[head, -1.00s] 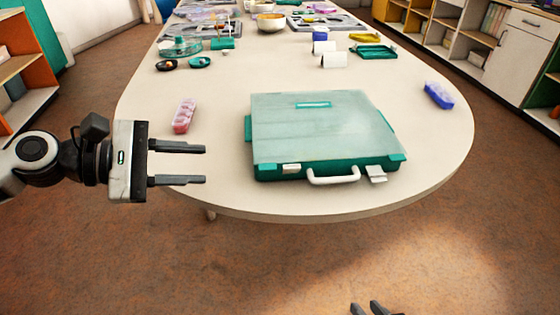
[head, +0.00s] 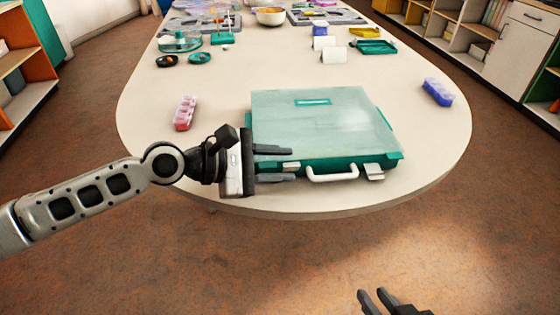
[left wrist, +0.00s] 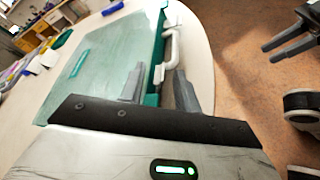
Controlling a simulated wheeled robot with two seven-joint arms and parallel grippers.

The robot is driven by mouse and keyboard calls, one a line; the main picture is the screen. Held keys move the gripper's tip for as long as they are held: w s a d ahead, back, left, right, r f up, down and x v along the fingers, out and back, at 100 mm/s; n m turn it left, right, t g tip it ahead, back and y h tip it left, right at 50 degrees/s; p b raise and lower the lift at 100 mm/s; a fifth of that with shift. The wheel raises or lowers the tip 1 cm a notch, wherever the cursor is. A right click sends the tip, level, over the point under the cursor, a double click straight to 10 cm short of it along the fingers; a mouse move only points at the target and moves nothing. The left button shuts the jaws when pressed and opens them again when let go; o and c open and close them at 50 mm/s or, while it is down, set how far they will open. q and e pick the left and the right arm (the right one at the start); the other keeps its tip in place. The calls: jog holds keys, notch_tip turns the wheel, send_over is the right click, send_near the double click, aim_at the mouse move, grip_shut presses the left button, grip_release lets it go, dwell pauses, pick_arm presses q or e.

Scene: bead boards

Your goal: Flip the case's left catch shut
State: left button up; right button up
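The teal case (head: 325,125) with a pale translucent lid lies closed on the table, its white handle (head: 332,176) toward me. Its left catch (head: 292,167) is a small light tab on the front edge, right by my left fingertips; I cannot tell whether they touch. The right catch (head: 374,172) juts outward from the front. My left gripper (head: 290,164) is open at the case's front left corner, one finger along the lid's edge and one in front of the case. In the left wrist view, the case's teal front wall (left wrist: 154,88) shows between the fingers. My right gripper (head: 371,295) is open and empty, away from the table.
A pink bead box (head: 184,113) lies left of the case and a blue one (head: 438,92) to the right. White cards (head: 333,54), teal trays (head: 374,47) and bowls stand farther back. The table between them is clear.

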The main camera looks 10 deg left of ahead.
pick_arm(q)
jog(key=shift+d+f, duration=0.1)
jog(key=shift+d, duration=0.05)
jog(key=shift+c, duration=0.3)
grip_shut()
jog(key=shift+w+r+p, duration=0.1)
jog(key=shift+r+p, duration=0.1)
jog(key=shift+p, duration=0.15)
jog(key=shift+w+r+n+g+p, duration=0.15)
jog(key=shift+n+g+p, duration=0.2)
jog(key=shift+p, duration=0.55)
jog(key=shift+f, duration=0.2)
jog(key=shift+o, duration=0.3)
grip_release()
